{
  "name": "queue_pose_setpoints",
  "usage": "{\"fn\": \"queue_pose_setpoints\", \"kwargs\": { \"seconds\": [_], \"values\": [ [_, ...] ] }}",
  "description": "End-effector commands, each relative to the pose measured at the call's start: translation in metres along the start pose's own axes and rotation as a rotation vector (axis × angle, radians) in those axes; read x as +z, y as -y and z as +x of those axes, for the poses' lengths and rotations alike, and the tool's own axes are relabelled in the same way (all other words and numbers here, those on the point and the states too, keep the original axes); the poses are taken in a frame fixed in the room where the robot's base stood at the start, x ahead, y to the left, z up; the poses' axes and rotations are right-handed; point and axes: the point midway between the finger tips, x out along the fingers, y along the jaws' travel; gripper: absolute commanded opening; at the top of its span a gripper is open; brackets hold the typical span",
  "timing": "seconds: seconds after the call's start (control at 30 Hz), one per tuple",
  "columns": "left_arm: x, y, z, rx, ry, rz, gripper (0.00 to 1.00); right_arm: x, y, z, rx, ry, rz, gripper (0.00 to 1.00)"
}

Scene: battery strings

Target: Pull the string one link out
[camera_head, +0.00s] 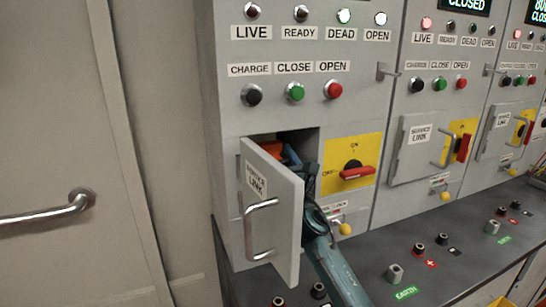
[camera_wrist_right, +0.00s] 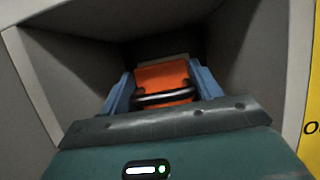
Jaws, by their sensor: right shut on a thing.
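The service link door (camera_head: 270,215) of the leftmost cabinet hangs open toward me. Inside its recess is the orange link (camera_head: 271,148), which also shows in the right wrist view (camera_wrist_right: 164,77) with a dark bar handle (camera_wrist_right: 166,97) across its front. My right gripper (camera_head: 292,158) reaches into the recess past the right side of the open door. Blue pieces that look like its fingers flank the orange link on both sides, and it is shut on the link. The exact contact is partly hidden by the hand. My left gripper is out of view.
The yellow switch panel (camera_head: 340,148) with a horizontal red handle (camera_head: 357,173) is right of the recess. The dark counter (camera_head: 370,262) below carries terminals. More cabinets stand to the right.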

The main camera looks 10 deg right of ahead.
Motion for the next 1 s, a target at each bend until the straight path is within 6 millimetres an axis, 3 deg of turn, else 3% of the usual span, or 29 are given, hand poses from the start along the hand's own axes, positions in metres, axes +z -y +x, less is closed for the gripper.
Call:
{"fn": "queue_pose_setpoints", "kwargs": {
  "seconds": [0.1,0.13,0.27,0.53,0.67,1.0],
  "values": [
    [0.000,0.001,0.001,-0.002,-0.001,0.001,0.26,-0.003,-0.001,-0.002,0.004,-0.004,0.001,0.22],
    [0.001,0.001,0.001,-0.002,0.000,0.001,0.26,-0.003,-0.001,-0.002,0.004,-0.004,0.001,0.64],
    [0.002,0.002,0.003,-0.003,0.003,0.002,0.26,-0.003,-0.001,-0.002,0.003,-0.004,0.001,0.75],
    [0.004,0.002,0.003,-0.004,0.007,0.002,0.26,-0.002,-0.001,-0.002,0.002,-0.003,0.000,0.76],
    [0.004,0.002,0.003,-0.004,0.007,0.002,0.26,-0.003,0.000,-0.012,0.002,-0.003,-0.002,0.76],
    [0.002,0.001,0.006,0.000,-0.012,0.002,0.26,-0.004,-0.001,-0.085,0.004,-0.005,-0.002,0.76]
  ]
}}
